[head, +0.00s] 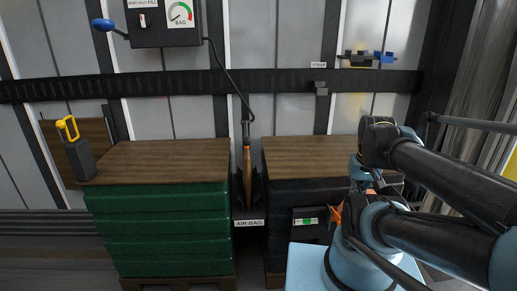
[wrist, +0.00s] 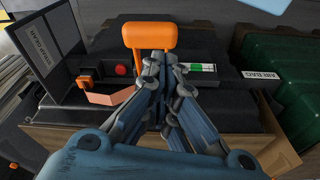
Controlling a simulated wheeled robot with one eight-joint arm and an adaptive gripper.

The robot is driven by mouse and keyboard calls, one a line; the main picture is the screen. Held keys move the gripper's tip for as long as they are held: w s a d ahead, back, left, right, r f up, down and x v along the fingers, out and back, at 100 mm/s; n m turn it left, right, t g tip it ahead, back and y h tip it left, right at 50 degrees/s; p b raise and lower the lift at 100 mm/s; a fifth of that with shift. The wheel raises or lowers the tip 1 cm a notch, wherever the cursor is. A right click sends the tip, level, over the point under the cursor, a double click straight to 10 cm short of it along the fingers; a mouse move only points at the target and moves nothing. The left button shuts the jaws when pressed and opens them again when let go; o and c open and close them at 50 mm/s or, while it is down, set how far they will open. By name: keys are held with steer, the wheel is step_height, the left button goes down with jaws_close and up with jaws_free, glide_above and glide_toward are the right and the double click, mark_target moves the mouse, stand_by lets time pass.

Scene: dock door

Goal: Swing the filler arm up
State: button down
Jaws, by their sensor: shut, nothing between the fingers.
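An orange handle (wrist: 148,36), shaped like a thick loop, stands upright on a black unit in the wrist view. My gripper (wrist: 164,68) is shut and empty, with its fingertips close to the handle's lower part. I cannot tell whether they touch it. In the head view a bit of orange (head: 337,216) shows beside my arm, which hides most of that spot and my gripper. A dark hose with a nozzle (head: 246,130) hangs down to the air bag between the two stacks. No part is labelled as the filler arm.
A control box (head: 165,22) with a gauge and a blue-knobbed lever (head: 103,25) is on the wall. A green stack (head: 160,230) stands left. The black unit carries a red button (wrist: 121,70), a small orange lever (wrist: 85,81) and a green-white indicator (wrist: 198,67).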

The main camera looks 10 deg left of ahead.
steer(key=w+a+r+m+g+y, duration=0.2)
steer(key=w+a+m, duration=0.5)
steer(key=w+a, duration=0.6)
steer(key=w+a+r+m+g+y, duration=0.2)
steer(key=w+a+r+m+y, duration=0.2)
steer(key=w+a, duration=0.8)
steer(key=shift+w+a+r+m+y, duration=0.15)
steer(key=shift+w+a+m+y, duration=0.2)
steer(key=shift+a+m+y, duration=1.45)
steer(key=shift+d+m+h, duration=0.5)
steer(key=shift+d, duration=0.05)
steer(key=shift+s+a+f, duration=0.35)
steer(key=shift+a+f, duration=0.25)
steer(key=shift+a, duration=0.8)
steer(key=shift+s+a+f, duration=0.4)
steer(key=shift+a+f, duration=0.2)
steer(key=shift+a, duration=0.8)
steer(key=shift+s+a+f, duration=0.35)
steer(key=shift+a+f, duration=0.25)
steer(key=shift+a, duration=0.8)
steer(key=shift+g, duration=0.3)
